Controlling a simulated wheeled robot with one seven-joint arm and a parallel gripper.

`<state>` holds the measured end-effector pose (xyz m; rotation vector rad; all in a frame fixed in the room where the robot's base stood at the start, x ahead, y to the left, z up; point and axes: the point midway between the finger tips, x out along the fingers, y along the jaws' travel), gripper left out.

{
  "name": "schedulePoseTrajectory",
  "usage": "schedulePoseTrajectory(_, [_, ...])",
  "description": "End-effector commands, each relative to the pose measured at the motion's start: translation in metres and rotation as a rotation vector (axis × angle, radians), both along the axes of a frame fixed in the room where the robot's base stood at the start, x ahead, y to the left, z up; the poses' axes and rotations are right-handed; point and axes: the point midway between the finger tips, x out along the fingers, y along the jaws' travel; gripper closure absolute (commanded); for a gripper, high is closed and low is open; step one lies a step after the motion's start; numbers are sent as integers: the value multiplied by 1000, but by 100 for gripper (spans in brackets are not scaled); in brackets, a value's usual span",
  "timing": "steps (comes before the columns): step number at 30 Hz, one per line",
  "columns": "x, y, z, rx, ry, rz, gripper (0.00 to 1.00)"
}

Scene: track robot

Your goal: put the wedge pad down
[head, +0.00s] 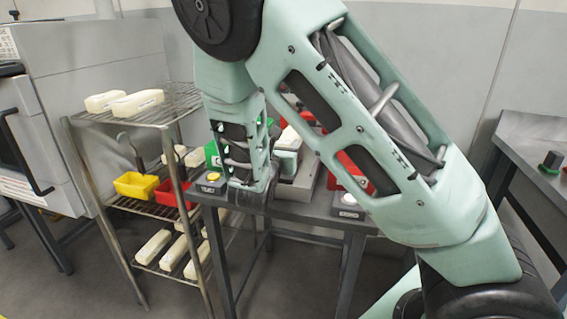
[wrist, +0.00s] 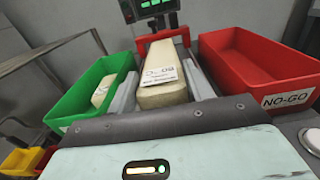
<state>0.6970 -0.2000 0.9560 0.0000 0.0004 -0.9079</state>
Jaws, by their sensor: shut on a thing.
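The wedge pad (wrist: 162,82) is a cream block with a printed label on its upper face. In the wrist view it lies between the two grey fingers of my gripper (wrist: 161,72), which is shut on it. A weighing device with a lit display (wrist: 150,8) stands just beyond the pad. Whether the pad's underside touches a surface is hidden. In the head view my own arm hides most of the gripper and pad.
A green bin (wrist: 72,108) with a cream pad (wrist: 103,90) inside stands left. An empty red NO-GO bin (wrist: 250,60) stands right. A wire rack (head: 135,117) holds several pads and yellow (head: 136,185) and red bins. Button boxes (head: 347,207) sit at the table's front edge.

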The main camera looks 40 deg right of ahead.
Motion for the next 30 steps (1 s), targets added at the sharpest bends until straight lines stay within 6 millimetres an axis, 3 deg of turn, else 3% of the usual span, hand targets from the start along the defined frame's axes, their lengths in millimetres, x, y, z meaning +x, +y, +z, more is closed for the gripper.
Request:
schedulePoseTrajectory(10, [0,0,-42,-2,0,-1,74])
schedulePoseTrajectory(23, [0,0,-49,-1,-2,0,74])
schedulePoseTrajectory(24, [0,0,-48,0,-1,0,41])
schedulePoseTrajectory(25, [0,0,-48,0,-1,0,33])
schedulePoseTrajectory(26, [0,0,-48,0,-1,0,28])
schedulePoseTrajectory(30, [0,0,-48,0,-1,0,28])
